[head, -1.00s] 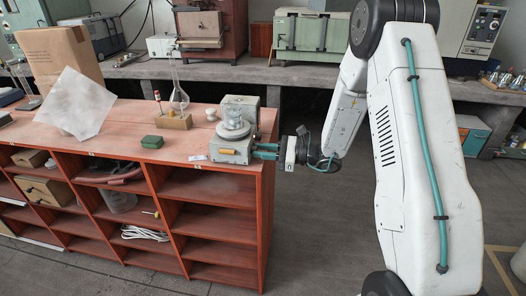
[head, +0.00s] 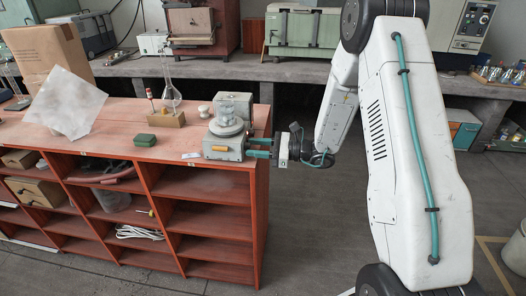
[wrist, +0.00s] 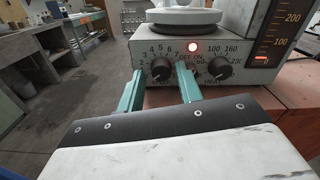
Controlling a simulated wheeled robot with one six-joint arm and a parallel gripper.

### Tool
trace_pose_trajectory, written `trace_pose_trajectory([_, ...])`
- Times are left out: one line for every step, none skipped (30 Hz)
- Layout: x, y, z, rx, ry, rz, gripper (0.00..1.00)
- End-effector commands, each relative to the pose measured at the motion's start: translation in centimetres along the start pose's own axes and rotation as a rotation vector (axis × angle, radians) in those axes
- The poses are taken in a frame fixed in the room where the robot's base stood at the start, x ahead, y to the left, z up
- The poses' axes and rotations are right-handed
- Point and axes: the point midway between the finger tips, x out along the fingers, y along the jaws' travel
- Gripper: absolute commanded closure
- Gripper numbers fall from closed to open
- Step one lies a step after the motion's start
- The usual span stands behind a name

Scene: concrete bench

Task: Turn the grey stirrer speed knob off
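The hotplate stirrer (head: 226,140) is a grey box with a round top plate, at the right end of the red-brown shelf unit's top. In the wrist view its front panel (wrist: 205,45) shows two dark knobs and a lit lamp. The left knob (wrist: 161,69), in a dial of small numbers, looks dark grey to black. The right knob (wrist: 219,67) has a dial with 100 and 160. My gripper (wrist: 161,70) is open, its teal fingers to the left and right of the left knob. Contact cannot be told. In the head view my gripper (head: 258,147) is at the stirrer's right side.
A lit scale display (wrist: 270,40) is at the wrist view's right. Open floor lies right of the shelf.

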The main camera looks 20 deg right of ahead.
Motion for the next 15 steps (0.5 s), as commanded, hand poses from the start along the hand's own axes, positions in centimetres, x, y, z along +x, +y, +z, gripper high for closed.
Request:
trace_pose_trajectory([-0.01, -0.29, 0.08, 0.004, 0.0, -0.005, 0.56])
trace_pose_trajectory([-0.01, -0.3, 0.09, 0.013, 0.0, -0.005, 0.56])
trace_pose_trajectory([-0.01, -0.31, 0.09, 0.032, -0.001, -0.006, 0.56])
trace_pose_trajectory([-0.01, -0.31, 0.09, 0.05, 0.0, -0.006, 0.56])
trace_pose_trajectory([-0.01, -0.32, 0.09, 0.073, -0.001, -0.006, 0.56])
trace_pose_trajectory([-0.01, -0.32, 0.08, 0.109, -0.001, -0.006, 0.56])
trace_pose_trajectory([-0.01, -0.32, 0.08, 0.141, -0.001, -0.006, 0.56])
trace_pose_trajectory([-0.01, -0.32, 0.08, 0.176, -0.001, -0.006, 0.56])
trace_pose_trajectory([-0.01, -0.32, 0.08, 0.225, -0.001, -0.006, 0.56])
trace_pose_trajectory([-0.01, -0.32, 0.08, 0.265, -0.001, -0.006, 0.56])
trace_pose_trajectory([0.0, -0.31, 0.07, 0.306, -0.001, -0.006, 0.56])
trace_pose_trajectory([-0.01, -0.3, 0.05, 0.36, 0.0, -0.006, 0.56])
trace_pose_trajectory([-0.01, -0.28, 0.03, 0.401, 0.0, -0.006, 0.56])
trace_pose_trajectory([-0.01, -0.27, 0.01, 0.441, 0.0, -0.006, 0.56])
trace_pose_trajectory([-0.01, -0.24, -0.01, 0.496, 0.001, -0.006, 0.56])
